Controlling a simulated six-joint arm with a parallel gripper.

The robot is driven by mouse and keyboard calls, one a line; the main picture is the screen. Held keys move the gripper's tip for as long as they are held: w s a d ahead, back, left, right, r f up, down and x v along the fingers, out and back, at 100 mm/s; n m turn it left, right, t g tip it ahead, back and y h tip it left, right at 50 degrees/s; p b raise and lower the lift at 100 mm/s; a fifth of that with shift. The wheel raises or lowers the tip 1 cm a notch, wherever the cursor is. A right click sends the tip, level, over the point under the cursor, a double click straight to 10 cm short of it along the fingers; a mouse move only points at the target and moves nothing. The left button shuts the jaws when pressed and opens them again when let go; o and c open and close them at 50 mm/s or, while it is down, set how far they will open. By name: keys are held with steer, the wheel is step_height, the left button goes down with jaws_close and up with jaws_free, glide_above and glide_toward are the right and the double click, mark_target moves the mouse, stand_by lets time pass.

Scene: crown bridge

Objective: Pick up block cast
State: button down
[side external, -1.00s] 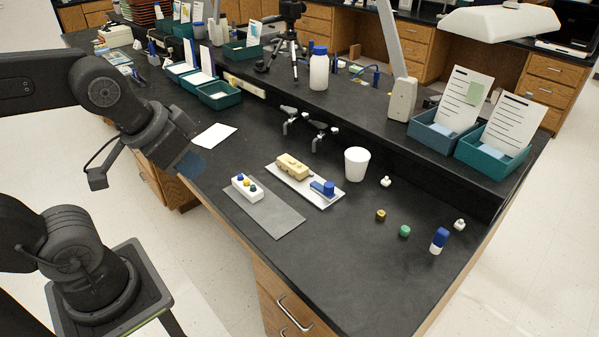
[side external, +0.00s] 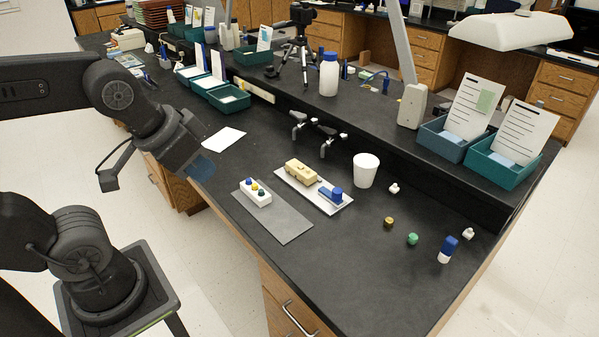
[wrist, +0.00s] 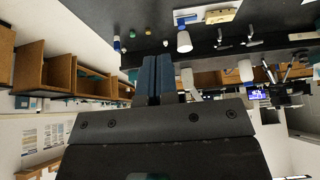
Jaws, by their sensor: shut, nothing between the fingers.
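A tan block-shaped cast (side external: 301,172) lies on a white tray (side external: 285,177) on the black bench; it also shows at the top of the wrist view (wrist: 221,16). A blue piece (side external: 331,194) lies on the same tray, right of the cast.
A white cup (side external: 366,170) stands right of the tray, with taps (side external: 327,140) behind. Several small pieces, including a green one (side external: 412,239) and a blue-and-white one (side external: 447,250), are scattered at the right. A paper sheet (side external: 223,139) lies near my gripper.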

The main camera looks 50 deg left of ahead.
steer(key=c, duration=1.8)
jaws_free()
steer(key=shift+c, duration=0.2)
steer(key=o, duration=1.4)
